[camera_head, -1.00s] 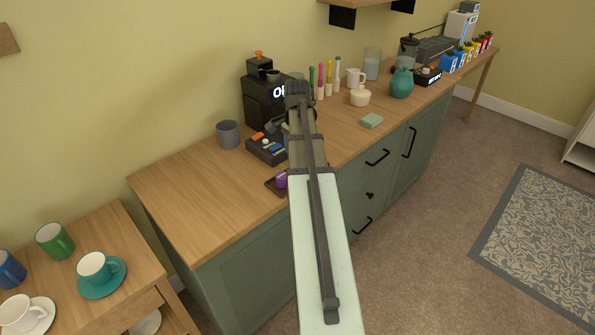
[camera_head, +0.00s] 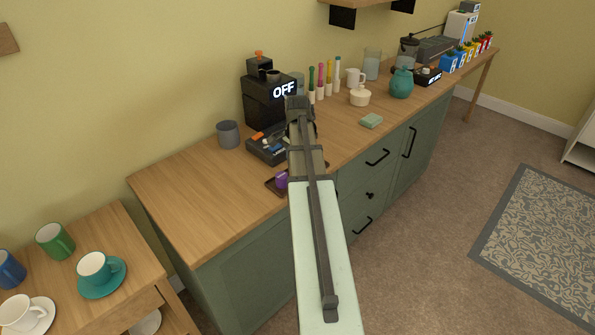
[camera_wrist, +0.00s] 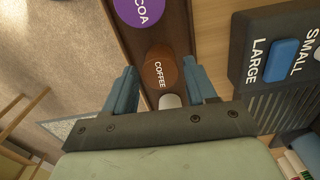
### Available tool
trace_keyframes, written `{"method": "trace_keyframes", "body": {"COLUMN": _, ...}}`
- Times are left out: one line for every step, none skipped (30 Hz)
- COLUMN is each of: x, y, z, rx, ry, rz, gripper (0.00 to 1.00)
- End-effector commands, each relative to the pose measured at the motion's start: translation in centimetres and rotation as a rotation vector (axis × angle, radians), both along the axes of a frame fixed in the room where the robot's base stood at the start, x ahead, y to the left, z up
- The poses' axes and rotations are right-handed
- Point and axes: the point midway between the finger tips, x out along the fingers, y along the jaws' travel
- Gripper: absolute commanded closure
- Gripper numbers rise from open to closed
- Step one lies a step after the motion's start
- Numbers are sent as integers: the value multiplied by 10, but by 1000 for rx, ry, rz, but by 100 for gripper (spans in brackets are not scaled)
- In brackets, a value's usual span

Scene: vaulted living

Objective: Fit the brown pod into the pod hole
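The brown pod (camera_wrist: 162,72), lettered COFFEE, lies in a dark tray (camera_wrist: 195,14) in the wrist view. My gripper (camera_wrist: 160,66) is open, with a blue finger on either side of the brown pod and visible gaps between. In the head view my gripper (camera_head: 297,105) hangs over the counter and my arm hides the brown pod. The tray also shows there (camera_head: 272,185). A black machine (camera_head: 262,107) with an OFF display stands against the wall. I cannot make out the pod hole in either view.
A purple COCOA pod (camera_wrist: 139,9) is beside the brown pod, and a pale rounded thing (camera_wrist: 170,101) is on its near side. A button panel (camera_wrist: 254,47) stands right of the tray. A grey cup (camera_head: 228,134) is left of the machine. The counter's left end is clear.

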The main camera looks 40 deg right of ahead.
Motion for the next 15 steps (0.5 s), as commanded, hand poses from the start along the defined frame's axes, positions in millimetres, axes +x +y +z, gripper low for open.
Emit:
{"method": "trace_keyframes", "body": {"x": 0, "y": 0, "z": 0, "rx": 0, "ry": 0, "rz": 0, "gripper": 49}}
{"method": "trace_keyframes", "body": {"x": 0, "y": 0, "z": 0, "rx": 0, "ry": 0, "rz": 0, "gripper": 52}}
{"method": "trace_keyframes", "body": {"x": 0, "y": 0, "z": 0, "rx": 0, "ry": 0, "rz": 0, "gripper": 56}}
{"method": "trace_keyframes", "body": {"x": 0, "y": 0, "z": 0, "rx": 0, "ry": 0, "rz": 0, "gripper": 59}}
{"method": "trace_keyframes", "body": {"x": 0, "y": 0, "z": 0, "rx": 0, "ry": 0, "rz": 0, "gripper": 61}}
{"method": "trace_keyframes", "body": {"x": 0, "y": 0, "z": 0, "rx": 0, "ry": 0, "rz": 0, "gripper": 65}}
{"method": "trace_keyframes", "body": {"x": 0, "y": 0, "z": 0, "rx": 0, "ry": 0, "rz": 0, "gripper": 68}}
{"method": "trace_keyframes", "body": {"x": 0, "y": 0, "z": 0, "rx": 0, "ry": 0, "rz": 0, "gripper": 71}}
{"method": "trace_keyframes", "body": {"x": 0, "y": 0, "z": 0, "rx": 0, "ry": 0, "rz": 0, "gripper": 75}}
{"method": "trace_keyframes", "body": {"x": 0, "y": 0, "z": 0, "rx": 0, "ry": 0, "rz": 0, "gripper": 78}}
{"method": "trace_keyframes", "body": {"x": 0, "y": 0, "z": 0, "rx": 0, "ry": 0, "rz": 0, "gripper": 81}}
{"method": "trace_keyframes", "body": {"x": 0, "y": 0, "z": 0, "rx": 0, "ry": 0, "rz": 0, "gripper": 84}}
{"method": "trace_keyframes", "body": {"x": 0, "y": 0, "z": 0, "rx": 0, "ry": 0, "rz": 0, "gripper": 87}}
{"method": "trace_keyframes", "body": {"x": 0, "y": 0, "z": 0, "rx": 0, "ry": 0, "rz": 0, "gripper": 87}}
{"method": "trace_keyframes", "body": {"x": 0, "y": 0, "z": 0, "rx": 0, "ry": 0, "rz": 0, "gripper": 87}}
